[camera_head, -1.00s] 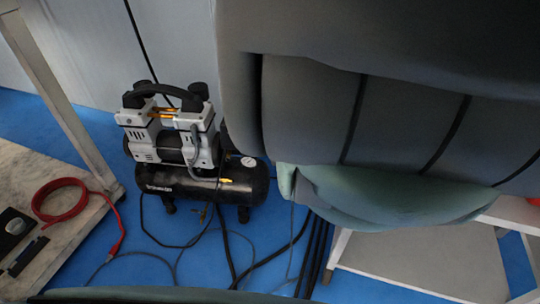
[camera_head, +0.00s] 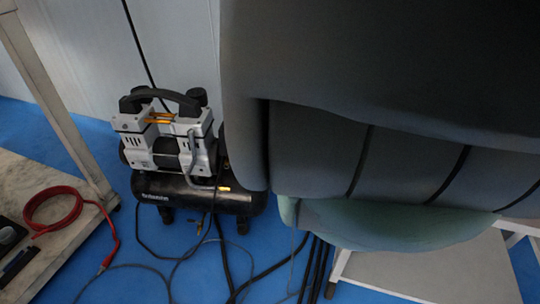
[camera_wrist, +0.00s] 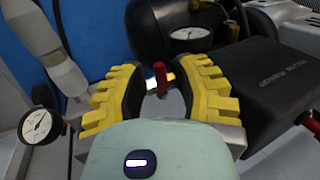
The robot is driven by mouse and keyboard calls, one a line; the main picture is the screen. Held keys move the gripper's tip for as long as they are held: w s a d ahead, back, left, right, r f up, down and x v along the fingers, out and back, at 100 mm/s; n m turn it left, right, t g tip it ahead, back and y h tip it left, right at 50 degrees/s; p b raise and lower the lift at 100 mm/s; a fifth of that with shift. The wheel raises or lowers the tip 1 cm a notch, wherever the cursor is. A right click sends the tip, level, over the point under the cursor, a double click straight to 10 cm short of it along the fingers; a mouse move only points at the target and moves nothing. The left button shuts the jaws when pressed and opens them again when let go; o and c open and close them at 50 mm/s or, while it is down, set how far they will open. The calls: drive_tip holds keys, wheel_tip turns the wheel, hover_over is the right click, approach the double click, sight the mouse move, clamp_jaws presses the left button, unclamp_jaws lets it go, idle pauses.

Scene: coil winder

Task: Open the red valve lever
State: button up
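The red valve lever (camera_wrist: 160,76) shows in the wrist view as a small upright red piece on a brass-coloured fitting, near the middle of the picture. My gripper (camera_wrist: 160,88) is open, with one yellow-padded finger to the left of the lever and one to the right. Gaps show between the lever and both fingers; I cannot tell how far ahead of the fingertips it stands. In the head view the air compressor (camera_head: 168,150) stands on the blue floor. My arm covers its right end there, and I cannot make out the lever in that view.
In the wrist view a dial gauge (camera_wrist: 189,34) sits beyond the lever, another gauge (camera_wrist: 37,126) is at the left, and a dark box (camera_wrist: 275,82) is close on the right. In the head view black cables (camera_head: 225,262) lie on the floor and a red hose (camera_head: 72,213) lies at the left.

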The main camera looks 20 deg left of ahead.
clamp_jaws()
drive_tip(key=shift+w+d+f+b, duration=0.1)
drive_tip(key=shift+d+f+b, duration=0.05)
drive_tip(key=shift+b, duration=0.2)
drive_tip(key=n+b, duration=0.2)
drive_tip(key=b, duration=0.1)
drive_tip(key=d+n+g+b, duration=0.1)
drive_tip(key=b, duration=0.2)
drive_tip(key=w+n+g+h+b, duration=0.1)
drive_tip(key=n+b, duration=0.1)
drive_tip(key=b, duration=0.1)
drive_tip(key=shift+d+f+n, duration=0.1)
drive_tip(key=shift+d+n, duration=0.1)
drive_tip(key=shift+n, duration=0.1)
drive_tip(key=shift+b, duration=0.35)
drive_tip(key=shift+c, duration=2.1)
unclamp_jaws()
